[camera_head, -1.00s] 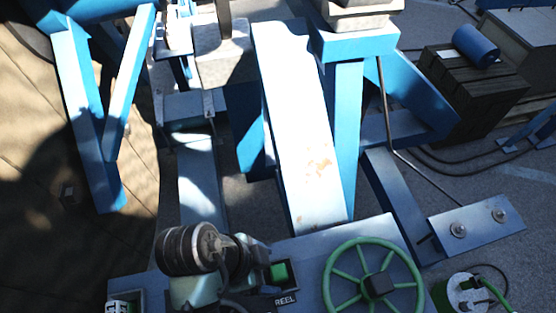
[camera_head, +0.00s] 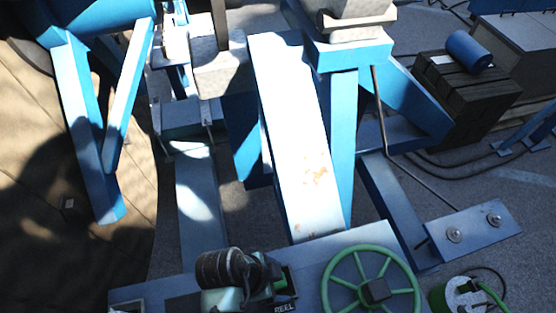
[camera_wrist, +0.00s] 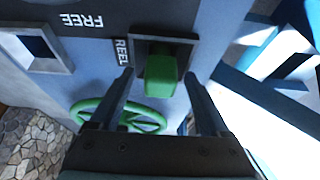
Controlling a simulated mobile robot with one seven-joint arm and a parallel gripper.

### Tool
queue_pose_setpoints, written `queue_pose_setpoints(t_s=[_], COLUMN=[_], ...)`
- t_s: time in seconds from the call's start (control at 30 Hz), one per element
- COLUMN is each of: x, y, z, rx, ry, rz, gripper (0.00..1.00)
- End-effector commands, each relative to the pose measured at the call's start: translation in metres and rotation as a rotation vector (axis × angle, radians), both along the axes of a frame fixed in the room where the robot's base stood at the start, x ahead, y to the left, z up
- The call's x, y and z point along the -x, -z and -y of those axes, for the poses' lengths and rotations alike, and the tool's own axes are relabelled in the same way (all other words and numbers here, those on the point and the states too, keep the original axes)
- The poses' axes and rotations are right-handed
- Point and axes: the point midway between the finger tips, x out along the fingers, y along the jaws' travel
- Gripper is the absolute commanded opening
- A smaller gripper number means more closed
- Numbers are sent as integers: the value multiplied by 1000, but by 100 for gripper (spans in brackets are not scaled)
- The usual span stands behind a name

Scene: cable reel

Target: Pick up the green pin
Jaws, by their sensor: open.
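The green pin (camera_wrist: 161,77) stands in a dark square socket beside the REEL label in the wrist view. In the head view a small part of the green pin (camera_head: 280,286) shows at the right of my arm, which partly hides it. My gripper (camera_wrist: 158,85) is open, with one finger on each side of the pin in the wrist picture. Whether the fingers are level with the pin or short of it, I cannot tell. No contact shows.
A green handwheel (camera_head: 372,284) stands right of the pin on the blue panel (camera_head: 318,262). An empty square socket (camera_wrist: 45,48) by the FREE label is at left in the wrist view. Blue frame beams (camera_head: 300,150) rise behind the panel.

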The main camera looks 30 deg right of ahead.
Motion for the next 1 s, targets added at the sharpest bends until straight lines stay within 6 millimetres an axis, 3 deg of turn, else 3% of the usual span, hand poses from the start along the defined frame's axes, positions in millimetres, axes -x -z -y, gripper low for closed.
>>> queue_pose_setpoints(t_s=[0.07,0.5,1.0], x=[0,0,0], y=[0,0,-2], z=[0,0,1], rx=[0,0,2], ry=[0,0,1], rz=[0,0,1], gripper=[76,0,0])
